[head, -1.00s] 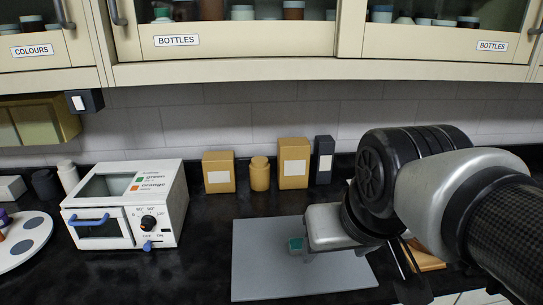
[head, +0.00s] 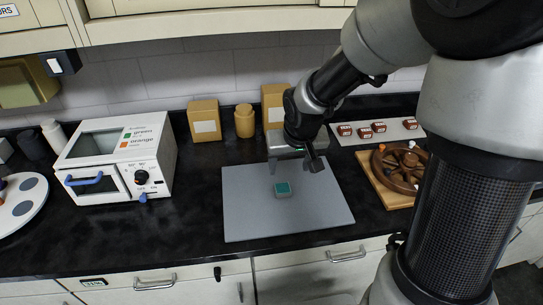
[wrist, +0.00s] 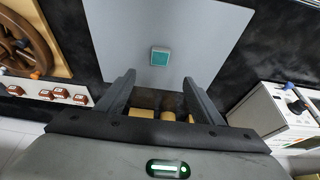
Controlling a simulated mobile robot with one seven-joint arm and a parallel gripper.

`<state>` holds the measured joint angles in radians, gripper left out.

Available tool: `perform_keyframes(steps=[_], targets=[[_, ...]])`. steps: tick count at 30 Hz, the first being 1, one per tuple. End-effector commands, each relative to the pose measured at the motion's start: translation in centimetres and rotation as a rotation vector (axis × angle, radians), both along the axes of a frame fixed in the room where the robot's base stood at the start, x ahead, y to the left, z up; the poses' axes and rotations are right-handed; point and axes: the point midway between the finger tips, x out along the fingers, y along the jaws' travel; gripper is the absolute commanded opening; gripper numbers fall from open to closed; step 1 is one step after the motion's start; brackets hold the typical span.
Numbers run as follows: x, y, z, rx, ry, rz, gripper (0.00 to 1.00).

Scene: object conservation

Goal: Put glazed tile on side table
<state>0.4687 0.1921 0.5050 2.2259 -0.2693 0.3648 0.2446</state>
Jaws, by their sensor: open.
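The glazed tile (head: 283,189), a small square with a teal top and pale sides, lies flat on a grey mat (head: 250,220) on the black counter. My gripper (head: 294,170) is open and empty, just behind the tile in the head view. In the wrist view the tile (wrist: 160,57) lies beyond the fingertips, roughly centred between the two fingers of my gripper (wrist: 159,75), and is not between them. I cannot make out a side table in either view.
A white oven-like box (head: 118,160) stands left of the mat. Ochre containers (head: 204,121) stand behind it. To the right are a wooden board with a spoked wheel (head: 400,167) and a white strip of red-brown blocks (head: 379,127). Cabinet doors (head: 150,290) are below the counter.

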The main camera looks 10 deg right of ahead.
Motion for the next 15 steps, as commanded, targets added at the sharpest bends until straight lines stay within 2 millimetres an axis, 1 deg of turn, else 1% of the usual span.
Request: perform_keyframes(steps=[1,6,12,15], targets=[[0.3,0.2,-1.6,0.002,0.004,0.004,0.61],[1.8,0.2,-5.1,0.001,0.004,0.004,0.61],[3.3,0.1,-8.6,-0.001,0.002,0.004,0.61],[3.8,0.1,-9.5,-0.001,0.001,0.003,0.61]])
